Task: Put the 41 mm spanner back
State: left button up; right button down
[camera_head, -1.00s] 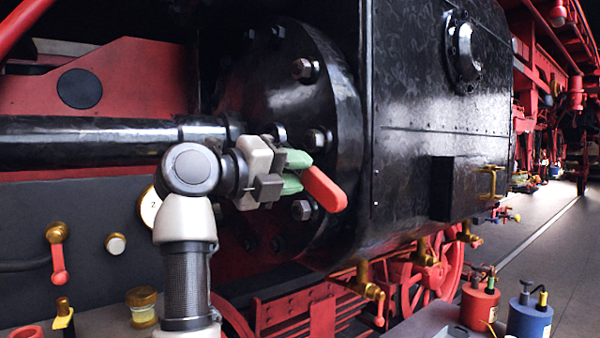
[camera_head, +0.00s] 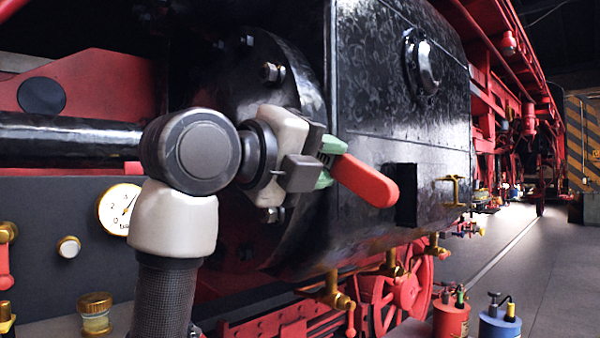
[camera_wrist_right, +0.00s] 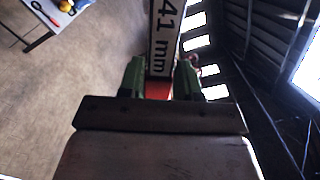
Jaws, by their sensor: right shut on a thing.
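My right gripper (camera_head: 328,166) is in front of the black cylinder cover (camera_head: 290,110) in the head view. Its green fingers are shut on the 41 mm spanner (camera_head: 364,181), whose red handle sticks out to the lower right. In the right wrist view the spanner (camera_wrist_right: 165,35) lies between the green fingers (camera_wrist_right: 160,82), with a white label reading "41 mm" and red beside it. The spanner's far end is out of that view. My left gripper is not in view, and no holder for the spanner can be made out.
The black cylinder block (camera_head: 400,120) stands close behind the gripper. Brass cocks (camera_head: 338,296) stick out below it. A red can (camera_head: 451,316) and a blue can (camera_head: 500,321) stand at the lower right. A table (camera_wrist_right: 62,17) shows in the wrist view. Open floor lies right.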

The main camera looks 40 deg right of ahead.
jog(key=shift+s, duration=0.45)
jog(key=shift+w, duration=0.1)
